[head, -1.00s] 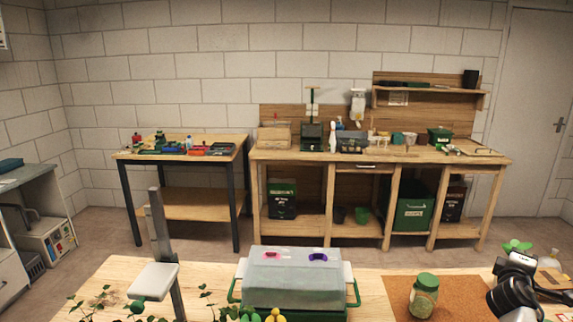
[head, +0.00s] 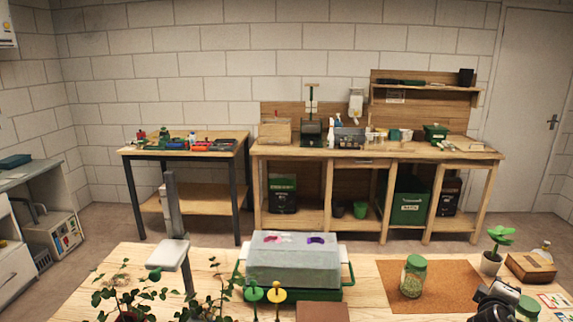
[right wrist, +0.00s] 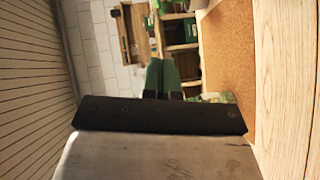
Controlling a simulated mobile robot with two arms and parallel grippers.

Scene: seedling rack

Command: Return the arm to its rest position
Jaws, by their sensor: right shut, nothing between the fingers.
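My right arm shows at the bottom right of the head view, with its dark wrist (head: 492,300) low over the table's front right. In the right wrist view the right gripper (right wrist: 162,76) has its two green fingers side by side, shut, with nothing between them. The fingers point away from the table toward the back workbench. My left gripper is in neither view.
The near table holds a lidded propagator (head: 293,262), a green-lidded jar (head: 413,277) on a cork mat (head: 452,284), and a potted seedling (head: 492,262). Another green-lidded jar (head: 528,308) stands close beside my right wrist. Leafy plants (head: 130,295) stand front left.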

